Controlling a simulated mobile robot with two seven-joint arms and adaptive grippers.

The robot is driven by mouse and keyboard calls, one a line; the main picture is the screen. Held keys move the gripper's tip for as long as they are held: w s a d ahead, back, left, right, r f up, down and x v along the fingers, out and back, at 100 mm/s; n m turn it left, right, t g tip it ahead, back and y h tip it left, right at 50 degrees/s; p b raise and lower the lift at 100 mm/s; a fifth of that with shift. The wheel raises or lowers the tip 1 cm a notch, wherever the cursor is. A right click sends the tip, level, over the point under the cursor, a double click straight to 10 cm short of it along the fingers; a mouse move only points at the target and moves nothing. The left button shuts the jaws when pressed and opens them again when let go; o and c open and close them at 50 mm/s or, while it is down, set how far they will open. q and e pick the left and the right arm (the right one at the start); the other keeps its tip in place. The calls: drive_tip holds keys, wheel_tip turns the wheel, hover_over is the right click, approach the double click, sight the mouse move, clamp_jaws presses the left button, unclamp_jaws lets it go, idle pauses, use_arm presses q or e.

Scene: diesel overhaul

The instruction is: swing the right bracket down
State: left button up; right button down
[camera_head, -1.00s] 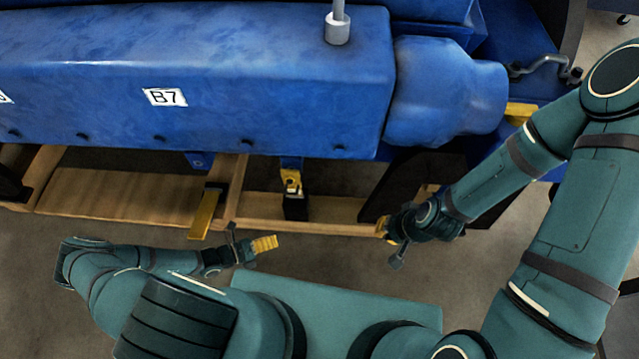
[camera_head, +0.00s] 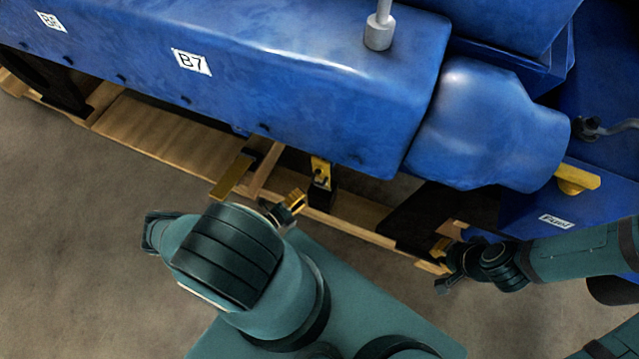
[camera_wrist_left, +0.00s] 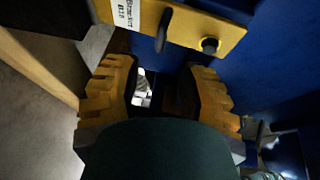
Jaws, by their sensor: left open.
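A yellow bracket (camera_head: 321,172) with a dark lower part hangs under the blue engine block (camera_head: 300,80) in the head view. A longer yellow bar (camera_head: 233,175) sticks out to its left. My left gripper (camera_head: 290,203) is just below and left of the first bracket. In the left wrist view my left gripper (camera_wrist_left: 162,75) is open, with nothing between its fingers. A yellow plate (camera_wrist_left: 185,22) with a label reading "Bracket", a dark knob and a round bolt lies just beyond its fingertips. My right gripper (camera_head: 446,265) is low at the right; its opening is unclear.
A wooden pallet frame (camera_head: 150,130) runs below the engine. A yellow block (camera_head: 577,178) and a grey crank-like handle (camera_head: 605,128) are on the engine's right end. The floor (camera_head: 60,220) at the left is clear.

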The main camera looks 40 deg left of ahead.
sight(318, 184)
use_arm(q)
drive_tip(key=w, duration=0.3)
drive_tip(key=w+d, duration=0.1)
drive_tip(key=w, duration=0.1)
drive_tip(key=w+b, duration=0.1)
drive_tip(key=w, duration=0.2)
drive_tip(key=shift+w+d+f, duration=0.2)
drive_tip(key=shift+w+f, duration=0.1)
drive_tip(key=shift+f, duration=0.1)
clamp_jaws()
